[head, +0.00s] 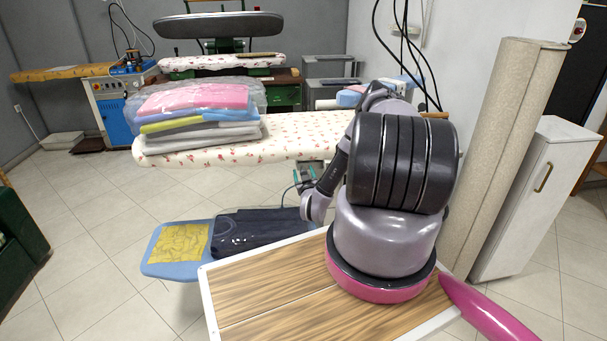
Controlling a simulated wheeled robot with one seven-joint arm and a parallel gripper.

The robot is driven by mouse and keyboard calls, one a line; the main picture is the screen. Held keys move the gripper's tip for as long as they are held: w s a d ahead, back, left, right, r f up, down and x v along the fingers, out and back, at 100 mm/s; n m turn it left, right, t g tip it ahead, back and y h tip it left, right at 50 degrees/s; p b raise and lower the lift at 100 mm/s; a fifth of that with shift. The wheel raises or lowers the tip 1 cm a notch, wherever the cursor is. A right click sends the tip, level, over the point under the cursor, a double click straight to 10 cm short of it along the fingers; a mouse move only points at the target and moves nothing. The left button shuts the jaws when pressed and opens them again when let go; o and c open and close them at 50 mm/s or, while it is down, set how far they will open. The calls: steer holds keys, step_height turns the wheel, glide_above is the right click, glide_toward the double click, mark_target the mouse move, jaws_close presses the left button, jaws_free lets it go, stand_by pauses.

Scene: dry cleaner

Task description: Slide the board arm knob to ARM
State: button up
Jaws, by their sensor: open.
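The ironing board (300,142), with a cream floral cover, stands ahead of me. A small grey-green fixture (308,172) hangs under its front edge, just left of my arm. I cannot make out a knob or an ARM marking on it. A lower blue board (166,262) sits beneath, with a yellow cloth patch and dark folded cloth on it. My large grey and black arm covers the right part of the ironing board. My gripper's fingers do not show; the arm hides whatever is behind it.
A stack of folded clothes (200,112) in clear plastic lies on the board's left part. A rolled beige carpet (505,150) and a white cabinet (535,200) stand close on the right. A press (218,25) stands behind. Tiled floor is open at left.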

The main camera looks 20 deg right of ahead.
jaws_close()
stand_by(1.4)
